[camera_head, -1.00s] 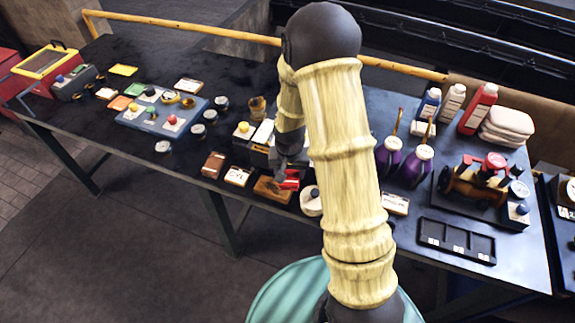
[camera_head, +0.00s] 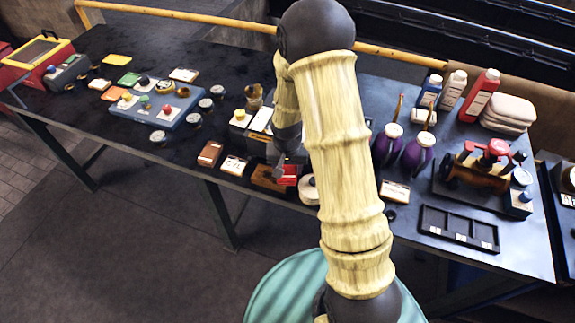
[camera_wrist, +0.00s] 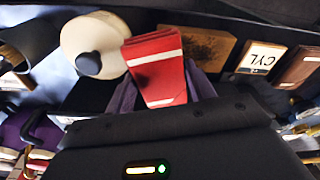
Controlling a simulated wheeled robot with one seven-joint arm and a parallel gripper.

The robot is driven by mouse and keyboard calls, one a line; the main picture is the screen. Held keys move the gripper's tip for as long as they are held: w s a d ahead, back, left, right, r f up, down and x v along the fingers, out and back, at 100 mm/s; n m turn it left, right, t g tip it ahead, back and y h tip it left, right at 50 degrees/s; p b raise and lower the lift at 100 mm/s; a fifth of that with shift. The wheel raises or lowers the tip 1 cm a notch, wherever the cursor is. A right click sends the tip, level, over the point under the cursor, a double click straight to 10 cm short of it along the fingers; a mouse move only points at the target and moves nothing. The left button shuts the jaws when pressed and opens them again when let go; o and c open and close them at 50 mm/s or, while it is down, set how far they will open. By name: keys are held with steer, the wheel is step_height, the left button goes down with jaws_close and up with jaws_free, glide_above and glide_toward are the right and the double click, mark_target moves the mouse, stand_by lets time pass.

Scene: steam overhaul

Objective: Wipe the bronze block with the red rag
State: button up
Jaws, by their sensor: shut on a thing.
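The red rag (camera_wrist: 157,68) is a folded red cloth with pale stripes, gripped between the dark fingers of my gripper (camera_wrist: 163,92). The rag (camera_head: 287,176) also shows in the head view, below my gripper (camera_head: 281,163). The bronze block (camera_wrist: 197,50) is a brown block with a dark, stained top, right beside the rag in the wrist view. In the head view the block (camera_head: 265,179) lies at the table's front edge, just left of the rag. The rag covers part of its end in the wrist view; I cannot tell whether they touch.
A round cream item with a dark knob (camera_wrist: 92,47) stands close on the rag's other side. A CYL card (camera_wrist: 262,58) and a brown pad (camera_head: 210,153) lie beyond the block. Purple bottles (camera_head: 417,153) and a black tray (camera_head: 458,229) stand to the right on the table (camera_head: 120,60).

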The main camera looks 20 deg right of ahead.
mark_target(257, 171)
steer(key=shift+f+b, duration=0.55)
steer(key=shift+f, duration=0.5)
steer(key=shift+f+b, duration=0.8)
steer(key=shift+f, duration=0.25)
steer(key=shift+w+a, duration=0.55)
steer(key=shift+a, duration=0.2)
steer(key=shift+w+a, duration=0.5)
steer(key=shift+a, duration=0.25)
steer(key=shift+w+a, duration=0.55)
steer(key=shift+a, duration=0.2)
steer(key=shift+w+a, duration=0.5)
steer(key=shift+a, duration=0.25)
steer(key=shift+w+a, duration=0.55)
steer(key=shift+a, duration=0.2)
steer(key=shift+w+a, duration=0.55)
steer(key=shift+a, duration=0.2)
steer(key=shift+s+d, duration=0.1)
steer(key=shift+d, duration=0.05)
